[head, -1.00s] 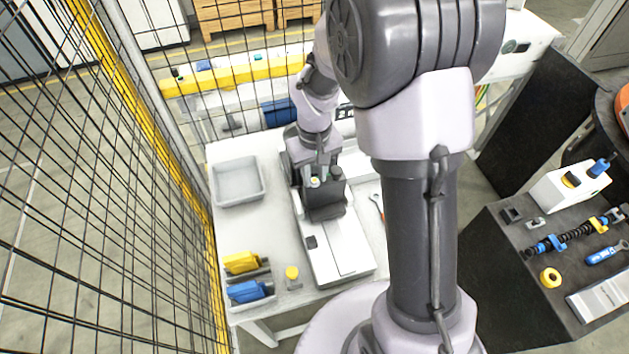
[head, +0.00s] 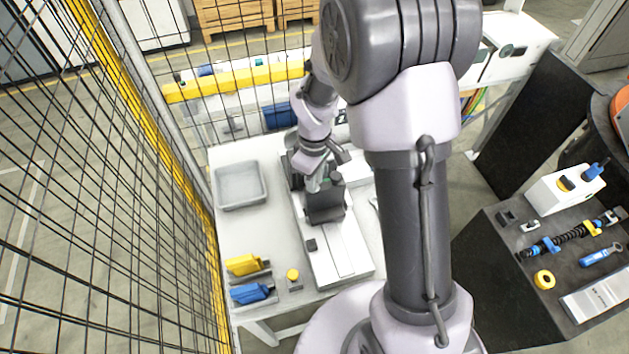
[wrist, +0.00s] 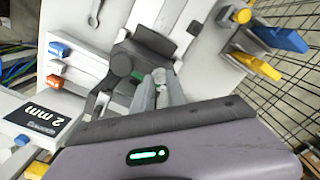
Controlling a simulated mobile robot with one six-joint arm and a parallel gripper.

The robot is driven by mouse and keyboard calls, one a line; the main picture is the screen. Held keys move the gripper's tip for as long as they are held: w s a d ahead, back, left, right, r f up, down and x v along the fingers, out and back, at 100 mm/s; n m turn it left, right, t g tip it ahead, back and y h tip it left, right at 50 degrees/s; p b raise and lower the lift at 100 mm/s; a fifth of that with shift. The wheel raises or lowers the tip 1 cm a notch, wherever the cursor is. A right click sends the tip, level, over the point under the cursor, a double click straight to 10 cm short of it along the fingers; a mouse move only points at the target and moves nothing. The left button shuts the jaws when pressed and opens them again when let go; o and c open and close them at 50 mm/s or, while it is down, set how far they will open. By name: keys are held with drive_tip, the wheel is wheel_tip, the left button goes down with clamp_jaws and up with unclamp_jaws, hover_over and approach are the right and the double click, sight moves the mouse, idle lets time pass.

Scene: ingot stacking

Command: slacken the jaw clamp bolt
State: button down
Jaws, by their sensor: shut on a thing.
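The dark jaw clamp (head: 325,207) stands on a long white base (head: 338,252) on the table. It also shows in the wrist view (wrist: 152,45) as a dark block with a round part at its side. My gripper (head: 318,183) reaches down onto the top of the clamp.
A grey tray (head: 240,186) lies at the table's left. Yellow (head: 243,264) and blue (head: 250,292) parts sit in holders near the front left, beside a small yellow knob (head: 293,274). A wire fence (head: 110,180) runs along the left. A dark side table (head: 540,300) holds tools at right.

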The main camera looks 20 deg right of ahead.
drive_tip(key=n, duration=0.1)
drive_tip(key=n+p, duration=0.1)
drive_tip(key=shift+r+n, duration=0.2)
drive_tip(key=shift+n, duration=0.1)
drive_tip(key=shift+f+n, duration=0.2)
drive_tip(key=shift+n, duration=0.1)
drive_tip(key=n+p, duration=0.1)
drive_tip(key=n, duration=0.1)
drive_tip(key=shift+r+n+p, duration=0.2)
drive_tip(key=shift+n+p, duration=0.1)
drive_tip(key=shift+p, duration=0.05)
drive_tip(key=shift+f+n, duration=0.2)
drive_tip(key=shift+n, duration=0.2)
drive_tip(key=shift+r+n+p, duration=0.2)
drive_tip(key=shift+n+p, duration=0.4)
drive_tip(key=shift+n, duration=0.6)
drive_tip(key=shift+f+n, duration=0.2)
drive_tip(key=shift+n, duration=0.3)
drive_tip(key=shift+r+n+p, duration=0.2)
drive_tip(key=shift+n+p, duration=0.45)
drive_tip(key=shift+n, duration=0.55)
drive_tip(key=shift+f+n, duration=0.2)
drive_tip(key=shift+n, duration=0.3)
drive_tip(key=c, duration=1.6)
unclamp_jaws()
